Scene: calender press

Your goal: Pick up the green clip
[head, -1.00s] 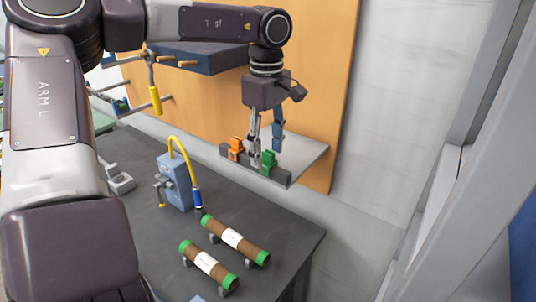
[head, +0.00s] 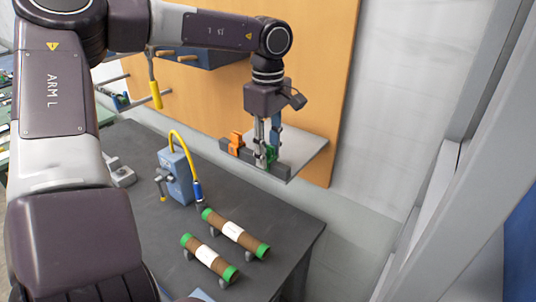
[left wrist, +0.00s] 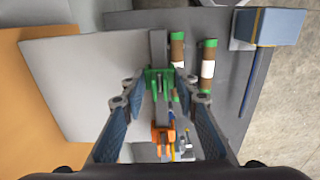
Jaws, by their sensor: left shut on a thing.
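The green clip (head: 270,153) is on the dark rail (head: 282,170) at the front edge of a grey shelf, partly hidden behind my gripper's fingers in the head view. In the left wrist view the green clip (left wrist: 160,80) lies between the two fingertips. My left gripper (head: 266,152) points down and is shut on the green clip, which is still at the rail. It also shows in the left wrist view (left wrist: 159,88). An orange clip (head: 236,140) sits on the same rail to the left. My right gripper is not in view.
The grey shelf (head: 304,143) stands against an orange board (head: 325,80). Below, a dark table (head: 140,215) holds a blue box (head: 176,175) with a yellow hose and two brown rolls with green ends (head: 236,235). Free air lies right of the shelf.

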